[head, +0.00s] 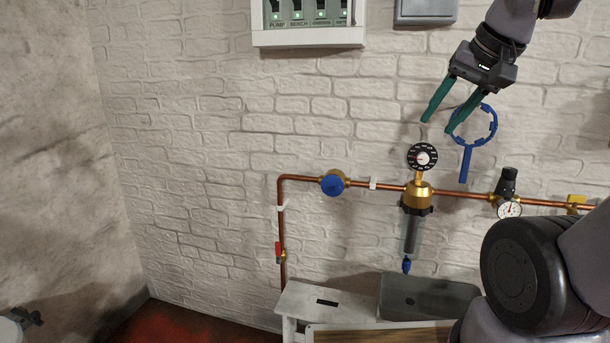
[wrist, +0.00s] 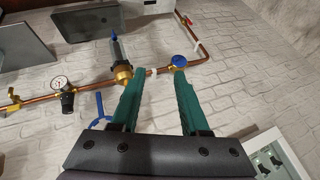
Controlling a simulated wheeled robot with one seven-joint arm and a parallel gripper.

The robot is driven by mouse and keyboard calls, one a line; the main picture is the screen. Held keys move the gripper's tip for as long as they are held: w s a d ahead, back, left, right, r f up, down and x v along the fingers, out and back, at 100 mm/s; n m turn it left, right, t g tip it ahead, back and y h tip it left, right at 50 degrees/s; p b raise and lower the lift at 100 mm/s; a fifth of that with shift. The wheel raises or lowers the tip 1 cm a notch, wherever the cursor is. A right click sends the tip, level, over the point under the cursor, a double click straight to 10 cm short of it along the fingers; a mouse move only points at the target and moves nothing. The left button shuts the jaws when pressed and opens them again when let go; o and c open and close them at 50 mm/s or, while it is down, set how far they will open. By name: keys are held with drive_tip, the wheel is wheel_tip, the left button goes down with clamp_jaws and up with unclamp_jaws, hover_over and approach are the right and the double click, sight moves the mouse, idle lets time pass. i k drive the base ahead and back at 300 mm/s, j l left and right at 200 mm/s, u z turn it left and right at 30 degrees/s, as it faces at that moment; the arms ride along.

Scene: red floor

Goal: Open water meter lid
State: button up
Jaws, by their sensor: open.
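The water meter (head: 332,183) is a round brass body with a blue lid, set in the copper pipe on the white brick wall. Its blue lid looks shut. It also shows in the wrist view (wrist: 180,61), just beyond the tip of one finger. My gripper (head: 436,125) is open and empty in the head view, up and to the right of the meter and well apart from it. Its two green fingers also show in the wrist view (wrist: 160,80), with the wall and pipe visible between them.
A brass filter (head: 418,196) with a black gauge hangs right of the meter. A blue ring wrench (head: 467,160) is on the wall behind my gripper. A regulator (head: 508,185), a red-handled valve (head: 279,252), a grey basin (head: 425,297) and a switch panel (head: 308,38) surround it. The wall left is clear.

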sight(333, 186)
drive_tip(key=i+l+u, duration=0.2)
drive_tip(key=l, duration=0.15)
drive_tip(key=i+l+u, duration=0.1)
drive_tip(key=l+u, duration=0.15)
drive_tip(key=i+l+u, duration=0.2)
drive_tip(key=l, duration=0.25)
drive_tip(key=k+j, duration=0.05)
drive_tip(key=k, duration=0.05)
